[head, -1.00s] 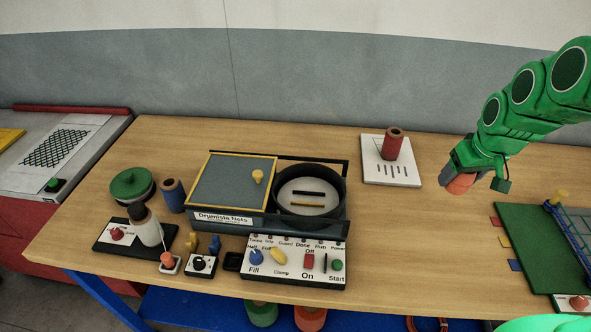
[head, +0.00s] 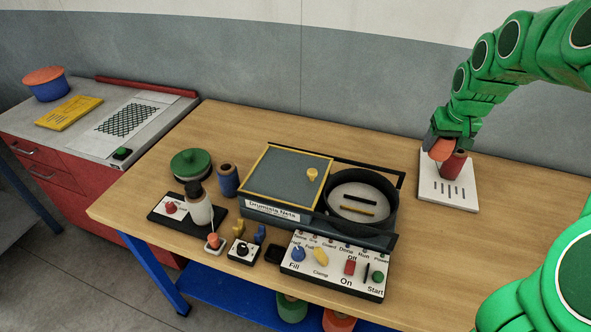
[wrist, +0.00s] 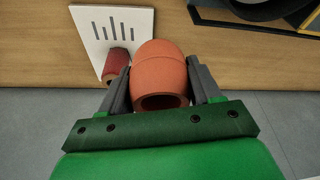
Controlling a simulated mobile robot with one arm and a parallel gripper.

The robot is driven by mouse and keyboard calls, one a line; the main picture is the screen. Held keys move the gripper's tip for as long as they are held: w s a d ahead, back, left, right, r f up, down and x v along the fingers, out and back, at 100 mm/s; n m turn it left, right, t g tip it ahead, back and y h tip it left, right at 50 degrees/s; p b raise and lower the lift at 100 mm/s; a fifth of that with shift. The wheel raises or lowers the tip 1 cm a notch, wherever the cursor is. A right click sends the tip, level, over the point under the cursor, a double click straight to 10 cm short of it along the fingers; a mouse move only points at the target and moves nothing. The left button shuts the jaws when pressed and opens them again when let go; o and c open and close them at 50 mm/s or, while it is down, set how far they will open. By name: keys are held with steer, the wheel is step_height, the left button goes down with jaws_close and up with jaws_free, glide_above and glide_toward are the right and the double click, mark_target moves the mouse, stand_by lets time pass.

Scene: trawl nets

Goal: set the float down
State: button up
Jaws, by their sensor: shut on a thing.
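The float is an orange, barrel-shaped piece with a hole in its end. In the wrist view the float (wrist: 160,75) sits between the two grey fingers of my gripper (wrist: 162,85), which is shut on it. In the head view the float (head: 440,150) shows at the tip of my gripper (head: 445,145), just left of a red spool (head: 453,166). The red spool stands on a white board (head: 434,190) with dark bars; it also shows in the wrist view (wrist: 115,66). I cannot tell whether the float touches the spool or the board.
A net machine (head: 270,212) with a round drum (head: 362,222) stands left of the board. A control panel (head: 335,285) sits in front. A green lidded pot (head: 191,164), a blue spool (head: 227,180) and a bottle (head: 199,208) stand further left. Bare wood (head: 440,250) lies in front of the board.

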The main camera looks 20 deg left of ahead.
steer(key=w+a+n, duration=0.1)
steer(key=w+a, duration=0.1)
steer(key=a, duration=1.1)
steer(key=w+a+n, duration=0.1)
steer(key=w+a, duration=0.1)
steer(key=a, duration=1.2)
steer(key=s+a+n+y, duration=0.1)
steer(key=s+a, duration=0.3)
steer(key=a, duration=0.9)
steer(key=s+a+n, duration=0.1)
steer(key=s+a, duration=0.4)
steer(key=a, duration=0.8)
steer(key=shift+a+f, duration=0.15)
steer(key=shift+f, duration=2.95)
steer(key=shift+a+f, duration=0.15)
steer(key=shift+f, duration=2.95)
steer(key=shift+a+f, duration=0.15)
steer(key=shift+f, duration=2.95)
steer(key=shift+f, duration=0.1)
steer(key=o, duration=1.1)
steer(key=shift+o, duration=0.2)
